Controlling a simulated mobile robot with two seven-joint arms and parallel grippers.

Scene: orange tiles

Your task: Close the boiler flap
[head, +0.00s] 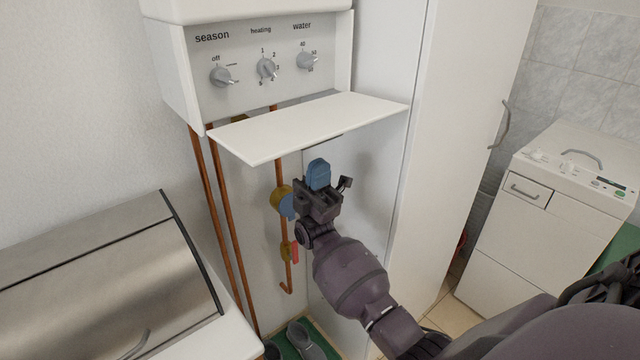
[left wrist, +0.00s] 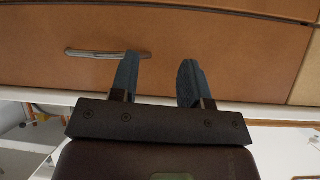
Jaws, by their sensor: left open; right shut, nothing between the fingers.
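The boiler (head: 180,60) hangs on the wall with its control panel and knobs exposed. Its white flap (head: 310,125) is folded down and sticks out roughly level below the panel. My right gripper (head: 318,172) is shut and empty, just below the flap's front edge, with its blue fingertips pointing up; I cannot tell whether it touches the flap. In the left wrist view my left gripper (left wrist: 158,80) is open and empty, in front of a brown drawer front (left wrist: 220,50) with a metal handle (left wrist: 108,54). My left gripper is out of the head view.
Copper pipes (head: 222,220) with valves run down below the boiler, close to my right gripper. A tall white cabinet (head: 455,130) stands to the right, and a washing machine (head: 540,220) is beyond it. A steel lidded box (head: 90,280) is at lower left.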

